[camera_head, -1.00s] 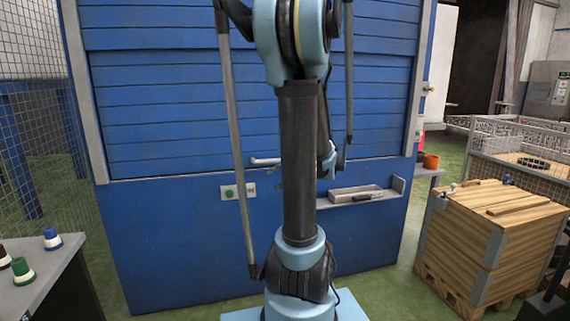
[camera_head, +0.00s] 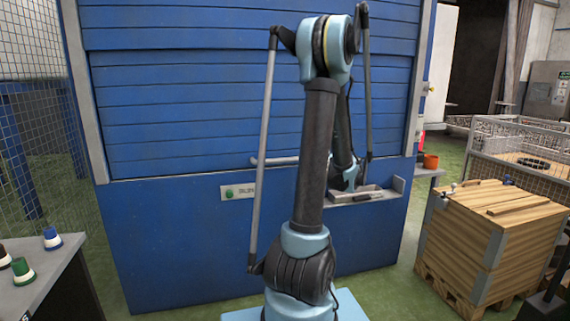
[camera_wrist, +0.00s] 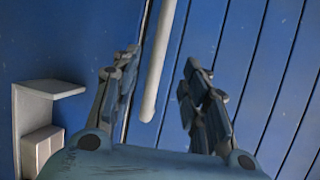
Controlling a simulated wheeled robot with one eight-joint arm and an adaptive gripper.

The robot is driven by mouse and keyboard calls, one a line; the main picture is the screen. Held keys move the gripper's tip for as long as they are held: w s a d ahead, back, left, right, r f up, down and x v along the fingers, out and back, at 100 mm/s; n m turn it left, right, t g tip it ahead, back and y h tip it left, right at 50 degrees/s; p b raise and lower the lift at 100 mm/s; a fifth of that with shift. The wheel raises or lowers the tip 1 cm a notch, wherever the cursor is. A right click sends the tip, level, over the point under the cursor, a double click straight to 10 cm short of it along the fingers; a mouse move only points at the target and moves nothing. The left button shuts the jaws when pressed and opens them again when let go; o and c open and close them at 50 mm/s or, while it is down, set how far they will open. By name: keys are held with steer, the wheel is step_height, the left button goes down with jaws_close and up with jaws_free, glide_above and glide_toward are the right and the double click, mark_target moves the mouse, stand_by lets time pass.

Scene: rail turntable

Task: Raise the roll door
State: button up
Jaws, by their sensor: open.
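The roll door (camera_head: 180,120) is blue and slatted. It is down, with its lower edge along the plain blue panel below. Its pale bar handle (camera_head: 275,161) runs level near the lower edge, partly hidden by my arm. In the wrist view the handle (camera_wrist: 160,65) shows between the two fingers of my gripper (camera_wrist: 161,58), one end free near the palm side. The fingers are open and spread to either side of it. I cannot tell how deep the bar sits between them. In the head view my gripper is mostly hidden behind my arm.
A grey ledge (camera_head: 397,187) with a tray juts out right of the handle. A green button box (camera_head: 238,192) is on the lower panel. A wooden crate (camera_head: 490,235) stands at right, a table with coloured knobs (camera_head: 40,275) at left.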

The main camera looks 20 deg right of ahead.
mark_target(288, 160)
steer(key=x, duration=1.4)
steer(key=shift+w+a+f, duration=0.15)
steer(key=shift+w+a, duration=0.1)
steer(key=shift+w, duration=0.1)
jaws_close()
